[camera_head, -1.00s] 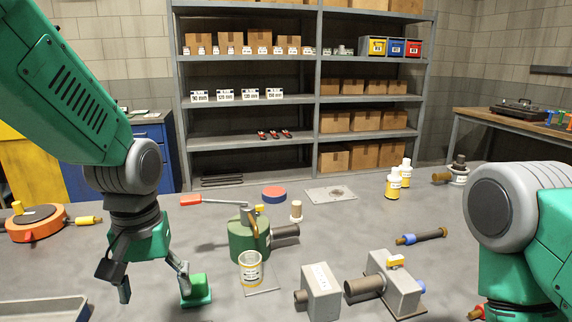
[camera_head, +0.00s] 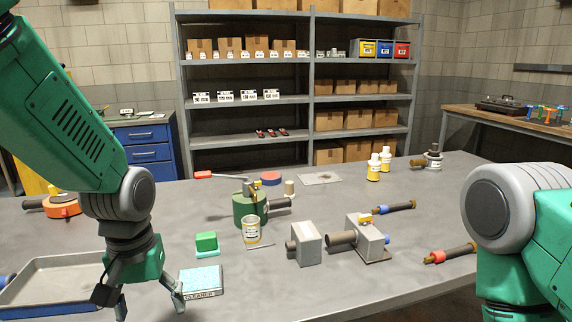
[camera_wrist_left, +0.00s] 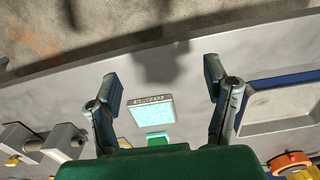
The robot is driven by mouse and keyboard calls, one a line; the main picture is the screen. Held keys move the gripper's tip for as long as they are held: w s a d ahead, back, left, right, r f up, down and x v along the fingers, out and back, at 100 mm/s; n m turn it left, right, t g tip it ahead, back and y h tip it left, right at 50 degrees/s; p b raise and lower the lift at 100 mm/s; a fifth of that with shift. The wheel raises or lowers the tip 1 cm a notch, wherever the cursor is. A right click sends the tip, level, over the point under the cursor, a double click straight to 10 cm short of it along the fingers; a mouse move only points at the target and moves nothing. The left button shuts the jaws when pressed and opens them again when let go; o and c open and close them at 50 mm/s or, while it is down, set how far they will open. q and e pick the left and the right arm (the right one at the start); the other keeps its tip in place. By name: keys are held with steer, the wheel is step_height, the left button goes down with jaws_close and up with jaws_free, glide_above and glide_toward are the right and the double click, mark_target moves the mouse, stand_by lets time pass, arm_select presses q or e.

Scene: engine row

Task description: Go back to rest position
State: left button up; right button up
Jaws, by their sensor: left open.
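My left gripper (camera_head: 148,302) is open and empty above the near left part of the table in the head view. Its fingers are spread wide in the left wrist view (camera_wrist_left: 168,90). A cleaner pad (camera_head: 203,281) with a light blue top lies on the table just right of the fingers; in the left wrist view the pad (camera_wrist_left: 152,111) shows between and beyond the fingers. A green block (camera_head: 206,242) stands behind the pad. My right arm shows at the right edge of the head view, but its gripper is out of view.
A grey metal tray (camera_head: 62,262) lies left of my left gripper. A green pump-like part (camera_head: 249,207), a yellow-labelled can (camera_head: 251,229) and grey blocks (camera_head: 305,243) stand mid-table. Shelves (camera_head: 300,98) stand behind. The table front centre is clear.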

arm_select(q)
steer(key=s+a+f+m, duration=0.1)
steer(key=s+a+f, duration=0.2)
steer(key=f, duration=0.6)
steer(key=s+a+f, duration=0.3)
steer(key=s+f, duration=0.1)
steer(key=f, duration=0.4)
steer(key=s+f+m, duration=0.2)
steer(key=s+f, duration=0.9)
steer(key=s, duration=0.4)
steer(key=shift+s+a+f+b, duration=0.2)
steer(key=shift+a+f+b, duration=0.05)
steer(key=shift+a+b, duration=0.2)
arm_select(e)
steer(key=shift+w+a+f, duration=0.2)
steer(key=shift+a+f, duration=0.2)
